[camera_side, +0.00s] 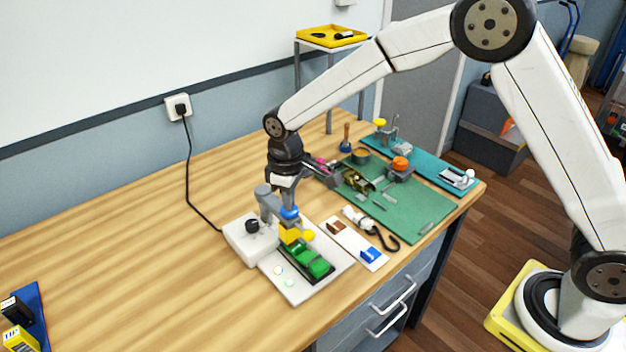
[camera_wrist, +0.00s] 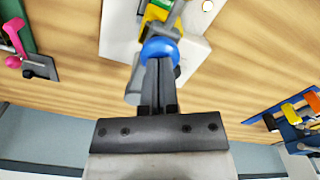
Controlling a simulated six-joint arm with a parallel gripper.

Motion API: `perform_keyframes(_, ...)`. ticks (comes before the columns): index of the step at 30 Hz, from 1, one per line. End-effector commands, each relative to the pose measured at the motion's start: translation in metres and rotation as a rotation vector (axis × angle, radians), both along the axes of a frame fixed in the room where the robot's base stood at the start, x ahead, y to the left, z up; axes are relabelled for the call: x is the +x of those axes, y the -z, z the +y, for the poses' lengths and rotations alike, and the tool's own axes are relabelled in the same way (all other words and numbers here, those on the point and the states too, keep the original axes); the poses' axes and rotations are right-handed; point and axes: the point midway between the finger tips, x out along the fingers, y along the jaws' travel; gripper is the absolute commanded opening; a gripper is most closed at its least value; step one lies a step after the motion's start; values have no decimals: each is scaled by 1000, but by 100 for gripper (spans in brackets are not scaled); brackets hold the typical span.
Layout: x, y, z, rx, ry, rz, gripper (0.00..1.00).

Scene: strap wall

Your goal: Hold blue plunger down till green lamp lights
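The blue plunger (camera_side: 290,213) has a round top and stands on the grey arm of a press fixture (camera_side: 246,240) with a white base. In the wrist view the blue plunger (camera_wrist: 159,50) lies right at my fingertips. My gripper (camera_side: 288,203) points down over it; in the wrist view the fingers (camera_wrist: 158,64) are together with nothing seen between them. The tips touch the plunger or sit just above it; I cannot tell which. Two small pale discs sit on the white plate, one whitish (camera_side: 278,270) and one faintly green (camera_side: 290,283). I cannot tell if either is lit.
Beside the plunger are a yellow part (camera_side: 296,235) and a green block in a dark tray (camera_side: 318,266). A white card (camera_side: 343,243) with small parts and a green mat (camera_side: 400,205) with tools lie to the right. The table's left side is mostly clear.

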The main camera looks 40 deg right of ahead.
Motion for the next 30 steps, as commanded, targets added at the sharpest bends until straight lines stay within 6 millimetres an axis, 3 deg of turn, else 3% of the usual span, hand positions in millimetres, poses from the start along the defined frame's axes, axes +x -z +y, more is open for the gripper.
perform_keyframes(8, -3, 1, -1, -3, 0, 12, 0)
perform_keyframes(30, -1, -44, 0, -1, 0, 3, 0)
